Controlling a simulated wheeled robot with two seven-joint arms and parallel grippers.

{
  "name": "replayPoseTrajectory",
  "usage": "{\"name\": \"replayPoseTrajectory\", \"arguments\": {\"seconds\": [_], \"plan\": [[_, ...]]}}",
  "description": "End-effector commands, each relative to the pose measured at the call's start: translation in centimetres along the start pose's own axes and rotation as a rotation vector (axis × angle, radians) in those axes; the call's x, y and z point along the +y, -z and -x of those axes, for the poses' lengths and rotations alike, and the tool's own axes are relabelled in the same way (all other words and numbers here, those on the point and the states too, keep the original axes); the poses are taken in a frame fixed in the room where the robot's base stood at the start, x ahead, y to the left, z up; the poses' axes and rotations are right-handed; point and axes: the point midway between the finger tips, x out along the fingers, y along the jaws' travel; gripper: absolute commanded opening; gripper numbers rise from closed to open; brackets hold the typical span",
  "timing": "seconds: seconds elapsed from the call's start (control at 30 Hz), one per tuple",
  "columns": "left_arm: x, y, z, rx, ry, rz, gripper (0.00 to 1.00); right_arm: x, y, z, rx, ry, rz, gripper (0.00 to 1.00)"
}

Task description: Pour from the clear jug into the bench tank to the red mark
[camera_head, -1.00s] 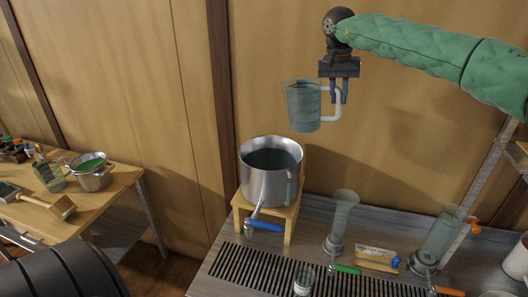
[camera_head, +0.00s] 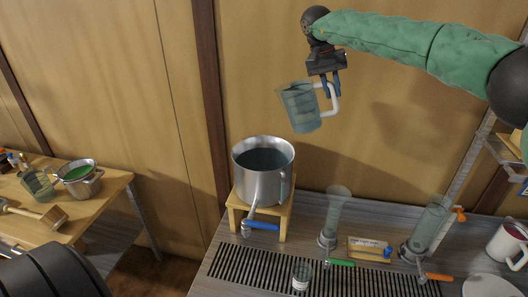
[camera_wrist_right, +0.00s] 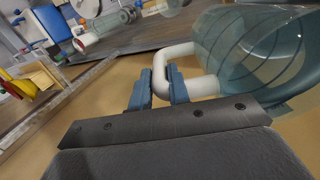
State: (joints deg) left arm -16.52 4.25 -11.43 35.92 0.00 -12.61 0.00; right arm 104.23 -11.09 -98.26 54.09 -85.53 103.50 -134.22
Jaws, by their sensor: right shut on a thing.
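The clear jug (camera_head: 299,108) has a white handle and a bluish tint, and hangs in the air above the bench, slightly tilted. My right gripper (camera_head: 330,88) is shut on its handle. In the right wrist view the blue fingertips (camera_wrist_right: 160,82) close around the white handle beside the jug (camera_wrist_right: 255,50). Below and left of the jug, a steel pot (camera_head: 262,182) with dark liquid and a blue-handled tap stands on a wooden stand. I cannot tell whether this pot or a clear upright vessel is the bench tank. I see no red mark. My left gripper is out of view.
Two clear upright vessels (camera_head: 337,212) (camera_head: 432,222) with green and orange taps stand right of the pot. A small glass (camera_head: 301,277) stands on the slatted grate (camera_head: 240,268). A white mug (camera_head: 508,246) is at far right. A wooden side table (camera_head: 110,190) is at left.

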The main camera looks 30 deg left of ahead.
Motion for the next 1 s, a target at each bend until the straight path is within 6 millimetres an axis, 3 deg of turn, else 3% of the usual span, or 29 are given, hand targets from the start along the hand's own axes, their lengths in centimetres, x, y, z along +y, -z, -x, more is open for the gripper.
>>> {"name": "replayPoseTrajectory", "arguments": {"seconds": [0.13, 0.3, 0.43, 0.77, 1.0], "plan": [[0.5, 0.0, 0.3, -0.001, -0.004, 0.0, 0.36, -0.1, -0.1, 0.5, 0.002, -0.011, 0.001, 0.0], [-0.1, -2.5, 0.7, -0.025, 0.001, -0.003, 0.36, 0.0, -0.1, 0.7, 0.003, -0.025, 0.0, 0.0], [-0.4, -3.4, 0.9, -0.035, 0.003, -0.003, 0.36, -0.1, -0.1, 0.8, 0.003, -0.035, 0.0, 0.0], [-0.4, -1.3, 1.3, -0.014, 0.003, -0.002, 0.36, -0.1, -0.2, 1.1, 0.002, -0.061, 0.0, 0.0], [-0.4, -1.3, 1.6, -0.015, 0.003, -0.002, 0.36, -0.2, -0.2, 1.4, 0.002, -0.08, 0.0, 0.0]]}}
